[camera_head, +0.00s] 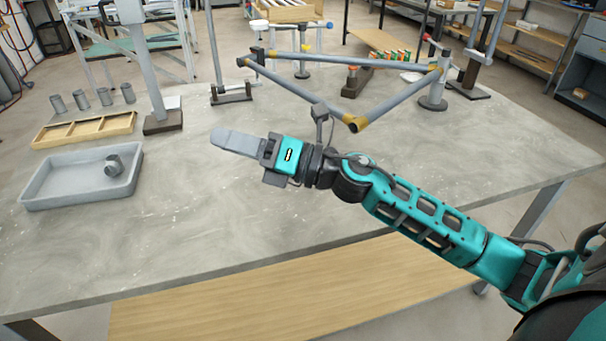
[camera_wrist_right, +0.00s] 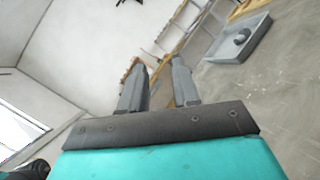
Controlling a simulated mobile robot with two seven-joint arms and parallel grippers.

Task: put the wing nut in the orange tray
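I see no wing nut and no orange tray in either view. A grey tray (camera_head: 62,197) stands at the left of the table, with one grey metal piece (camera_head: 113,166) in it. The tray also shows in the right wrist view (camera_wrist_right: 222,52). My right gripper (camera_head: 217,137) is above the middle of the table, pointing left, to the right of the grey tray. In the right wrist view its two fingers (camera_wrist_right: 158,82) stand apart with nothing seen between them. My left gripper is not in view.
A wooden divided tray (camera_head: 85,130) and several grey cups (camera_head: 80,99) stand behind the grey tray. A grey post (camera_head: 148,70) rises beside them. A frame of grey tubes with yellow joints (camera_head: 355,123) is held on stands at the back. The table's front (camera_head: 200,235) is clear.

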